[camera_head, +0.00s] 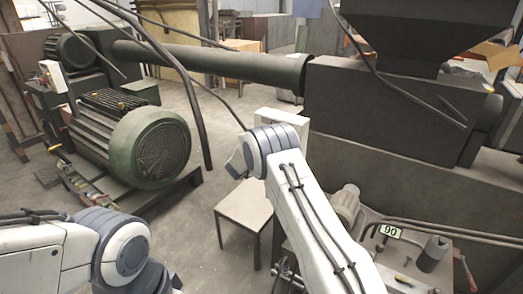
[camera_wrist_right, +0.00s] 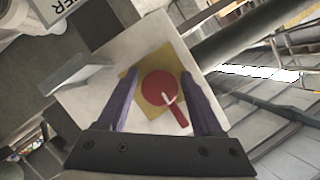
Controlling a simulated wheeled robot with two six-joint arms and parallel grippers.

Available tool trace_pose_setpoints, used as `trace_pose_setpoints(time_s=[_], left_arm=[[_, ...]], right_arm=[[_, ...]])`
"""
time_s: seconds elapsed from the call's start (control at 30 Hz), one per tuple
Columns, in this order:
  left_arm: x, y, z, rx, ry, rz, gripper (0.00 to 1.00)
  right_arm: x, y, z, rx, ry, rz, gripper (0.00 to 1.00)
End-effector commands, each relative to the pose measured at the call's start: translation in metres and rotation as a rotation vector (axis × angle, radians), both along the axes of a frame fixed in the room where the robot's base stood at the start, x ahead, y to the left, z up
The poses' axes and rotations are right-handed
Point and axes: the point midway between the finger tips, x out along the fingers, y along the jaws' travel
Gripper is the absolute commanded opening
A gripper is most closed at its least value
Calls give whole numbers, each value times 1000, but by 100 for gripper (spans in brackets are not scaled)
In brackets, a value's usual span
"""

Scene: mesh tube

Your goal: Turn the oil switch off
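The oil switch is a red round knob (camera_wrist_right: 158,86) with a red handle (camera_wrist_right: 179,114), on a yellow plate (camera_wrist_right: 150,111) on a white box (camera_wrist_right: 98,101). My right gripper (camera_wrist_right: 160,77) is open in the right wrist view. In that picture its two purple fingers lie on either side of the red knob. I cannot tell whether they touch it. In the head view the white box (camera_head: 283,121) shows behind my right arm, and the knob's face and my right gripper are hidden. My left arm is at the bottom left; its gripper is out of frame.
A large dark machine (camera_head: 400,120) with a long pipe (camera_head: 220,62) fills the back and right. A green motor (camera_head: 150,148) stands at the left. A small table (camera_head: 243,208) stands below my right arm. A workbench (camera_head: 440,270) with tools is at lower right.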

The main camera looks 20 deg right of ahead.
Motion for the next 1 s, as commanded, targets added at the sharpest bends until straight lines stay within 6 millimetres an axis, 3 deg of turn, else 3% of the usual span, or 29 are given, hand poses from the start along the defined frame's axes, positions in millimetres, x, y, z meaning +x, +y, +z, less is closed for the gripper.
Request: trace_pose_setpoints(time_s=[0.43,1.0], left_arm=[[0,0,-2,0,0,0,50],[0,0,-21,0,0,0,50]], right_arm=[[-5,5,3,1,-2,0,79],[-74,59,30,2,-1,1,79]])
